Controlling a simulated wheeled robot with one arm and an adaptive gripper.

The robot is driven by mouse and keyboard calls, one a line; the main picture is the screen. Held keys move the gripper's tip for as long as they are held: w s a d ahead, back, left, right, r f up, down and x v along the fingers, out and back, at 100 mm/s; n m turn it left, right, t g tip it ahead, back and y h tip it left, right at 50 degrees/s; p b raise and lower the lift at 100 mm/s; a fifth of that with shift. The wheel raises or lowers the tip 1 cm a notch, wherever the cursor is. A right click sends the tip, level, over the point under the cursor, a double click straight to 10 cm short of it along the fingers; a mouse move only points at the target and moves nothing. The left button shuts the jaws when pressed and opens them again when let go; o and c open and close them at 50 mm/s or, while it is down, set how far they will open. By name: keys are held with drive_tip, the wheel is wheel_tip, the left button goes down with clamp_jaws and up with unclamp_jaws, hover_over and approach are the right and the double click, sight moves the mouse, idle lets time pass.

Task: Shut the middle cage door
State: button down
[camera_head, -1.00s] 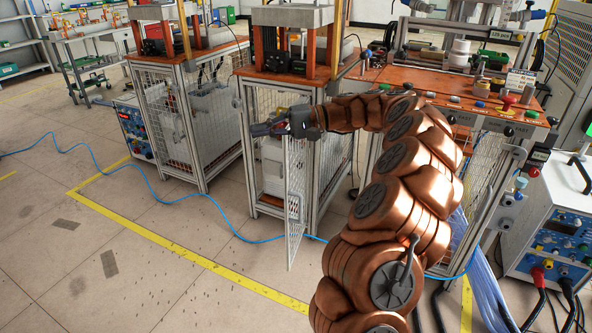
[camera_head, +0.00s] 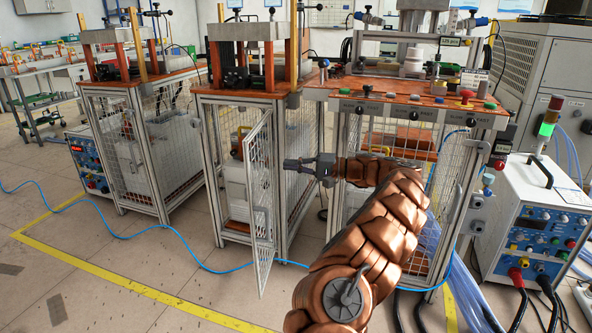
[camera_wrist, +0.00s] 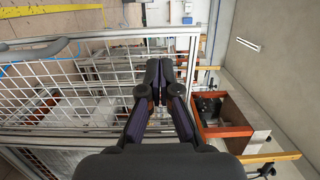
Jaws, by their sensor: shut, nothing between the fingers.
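The middle cage door (camera_head: 259,195), a wire-mesh panel in a light metal frame, stands ajar on the middle cage (camera_head: 212,150), swung out toward the camera. A box and an orange item show inside the opening. My gripper (camera_head: 288,164) is shut and empty. In the head view it is just right of the door, fingers pointing left, in front of the cage's right side; I cannot tell whether it touches. In the wrist view my gripper (camera_wrist: 158,66) points at a metal frame bar, with wire mesh (camera_wrist: 70,95) on the left.
The left cage (camera_head: 150,150) stands beside the middle one. The right station (camera_head: 400,98) with buttons stands close to my arm. A blue cable (camera_head: 190,251) and yellow line (camera_head: 130,282) cross the floor. Open floor lies front left.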

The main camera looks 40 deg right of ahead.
sight(249, 162)
drive_tip(key=b+x, duration=0.2)
drive_tip(key=x, duration=0.6)
drive_tip(key=shift+w+a+f+b, duration=0.15)
drive_tip(key=shift+a+f+b, duration=0.1)
drive_tip(key=shift+b, duration=0.1)
drive_tip(key=shift+x, duration=0.75)
drive_tip(key=shift+r, duration=0.2)
